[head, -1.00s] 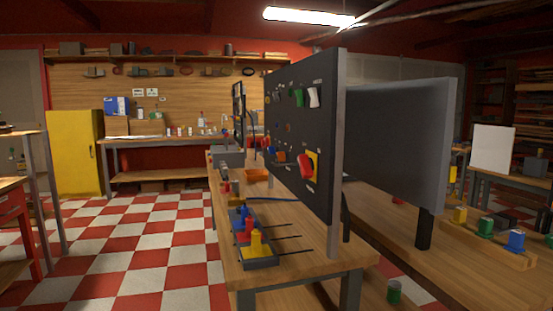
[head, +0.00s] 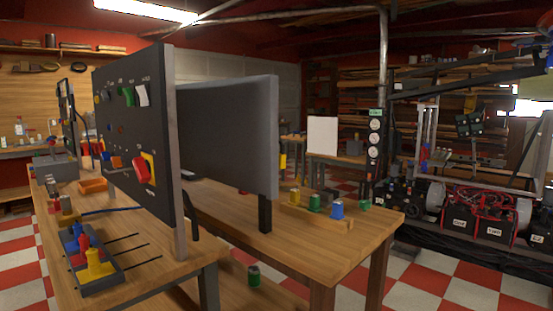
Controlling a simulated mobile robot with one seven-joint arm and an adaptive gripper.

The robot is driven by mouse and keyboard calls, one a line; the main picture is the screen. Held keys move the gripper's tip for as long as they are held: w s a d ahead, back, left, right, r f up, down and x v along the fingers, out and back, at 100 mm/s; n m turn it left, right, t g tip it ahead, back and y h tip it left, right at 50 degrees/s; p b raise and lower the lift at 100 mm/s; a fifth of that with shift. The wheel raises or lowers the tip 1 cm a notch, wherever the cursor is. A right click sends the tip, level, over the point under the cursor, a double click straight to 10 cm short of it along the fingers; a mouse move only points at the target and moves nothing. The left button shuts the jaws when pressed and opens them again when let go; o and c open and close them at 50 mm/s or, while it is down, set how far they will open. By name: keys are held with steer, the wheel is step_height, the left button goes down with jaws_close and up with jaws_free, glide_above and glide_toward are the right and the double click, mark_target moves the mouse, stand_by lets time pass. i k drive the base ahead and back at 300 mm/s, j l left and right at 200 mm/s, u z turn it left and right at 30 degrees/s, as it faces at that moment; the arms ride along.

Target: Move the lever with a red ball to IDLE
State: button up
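No lever with a red ball and no IDLE marking can be made out for certain. A grey box (head: 55,166) at the far end of the left bench has a small upright part on top, too small to tell its shape. A dark panel (head: 118,140) stands on that bench, seen at a steep angle, with a red part on a yellow plate (head: 143,168) and other small coloured controls. Its labels are unreadable. My gripper is not in view.
The left wooden bench (head: 160,262) carries a tray with blue, red and yellow pieces (head: 94,262) and an orange bin (head: 93,186). A second bench (head: 290,245) holds a grey screen and coloured canisters. Machinery (head: 480,215) stands at right. Checkered floor (head: 450,275) shows free at front right.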

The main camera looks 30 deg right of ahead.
mark_target(52, 143)
steer(key=i+j, duration=0.35)
steer(key=i+j+z, duration=0.15)
steer(key=i+j, duration=0.2)
steer(key=j, duration=0.15)
steer(key=i+j, duration=0.35)
steer(key=i+j+z, duration=0.1)
steer(key=i+j, duration=0.25)
steer(key=j, duration=0.25)
steer(key=i+j, duration=0.3)
steer(key=j, duration=0.2)
steer(key=i+j+z, duration=0.15)
steer(key=i+j, duration=0.2)
steer(key=j, duration=0.15)
steer(key=i+j, duration=0.3)
steer(key=j, duration=0.2)
steer(key=i+j+z, duration=0.1)
steer(key=i+j, duration=0.2)
steer(key=j, duration=0.25)
steer(key=i+j+u, duration=0.15)
steer(key=i, duration=0.3)
steer(key=i+j+u, duration=0.2)
steer(key=i, duration=0.25)
